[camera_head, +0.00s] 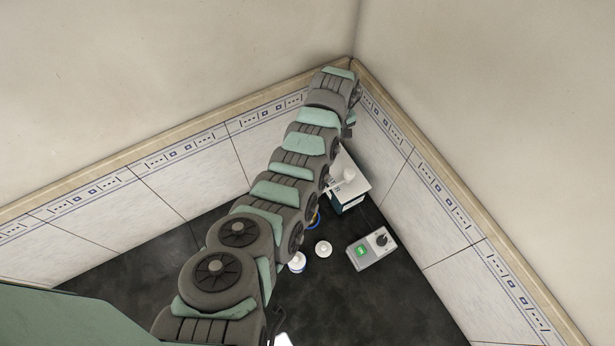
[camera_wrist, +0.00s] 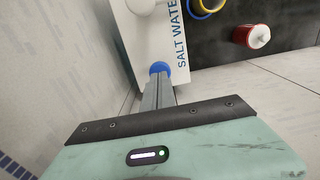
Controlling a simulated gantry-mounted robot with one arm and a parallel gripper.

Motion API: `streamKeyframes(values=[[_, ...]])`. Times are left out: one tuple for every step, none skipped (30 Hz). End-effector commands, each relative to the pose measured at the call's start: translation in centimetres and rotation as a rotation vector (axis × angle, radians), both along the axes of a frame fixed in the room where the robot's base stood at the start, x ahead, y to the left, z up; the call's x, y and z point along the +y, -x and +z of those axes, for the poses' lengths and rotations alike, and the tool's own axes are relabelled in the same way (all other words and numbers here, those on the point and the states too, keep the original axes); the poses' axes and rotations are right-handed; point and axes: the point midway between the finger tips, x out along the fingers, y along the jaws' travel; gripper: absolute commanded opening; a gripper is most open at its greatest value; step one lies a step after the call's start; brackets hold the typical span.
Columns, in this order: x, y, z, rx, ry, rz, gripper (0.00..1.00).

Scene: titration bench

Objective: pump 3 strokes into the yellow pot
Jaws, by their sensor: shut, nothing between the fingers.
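The dispenser is a white-topped box lettered "SALT WATE…" (camera_wrist: 150,35) in the wrist view. It also shows beside my arm in the head view (camera_head: 352,187), partly hidden. A round blue piece (camera_wrist: 159,68) shows right at the tips of my gripper (camera_wrist: 160,80); I cannot tell whether they touch. My gripper's fingers are together, with nothing between them. The yellow pot (camera_wrist: 208,9) is cut off by the top edge of the wrist view, right of the dispenser. In the head view my arm mostly hides it, and a blue and yellow rim (camera_head: 315,219) shows.
A red pot with a white top (camera_wrist: 252,37) stands right of the yellow one. In the head view, a white and blue pot (camera_head: 298,263), a small white round item (camera_head: 323,248) and a grey device with a green display (camera_head: 371,248) stand on the dark bench. Tiled walls enclose the corner.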

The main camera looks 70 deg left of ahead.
Motion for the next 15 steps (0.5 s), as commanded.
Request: streamKeyframes(values=[[0.0,0.0,0.0,0.000,0.000,0.000,0.00],[0.0,0.0,0.0,0.000,0.000,0.000,0.00],[0.0,0.0,0.0,0.000,0.000,0.000,0.00],[0.0,0.0,0.0,0.000,0.000,0.000,0.00],[0.0,0.0,0.0,0.000,0.000,0.000,0.00],[0.0,0.0,0.0,0.000,0.000,0.000,0.00],[0.0,0.0,0.0,0.000,0.000,0.000,0.00],[0.0,0.0,0.1,0.000,0.000,0.000,0.00],[0.0,0.0,0.2,0.000,0.000,0.000,0.00],[0.0,0.0,0.3,0.000,0.000,0.001,0.00],[0.0,0.0,0.5,-0.001,-0.001,0.001,0.00],[0.1,0.0,0.8,-0.001,-0.001,0.001,0.00],[0.0,0.0,1.0,-0.001,-0.001,0.001,0.00],[0.0,0.0,1.3,0.000,0.000,0.001,0.00],[0.0,0.0,1.7,0.001,0.000,0.001,0.00]])
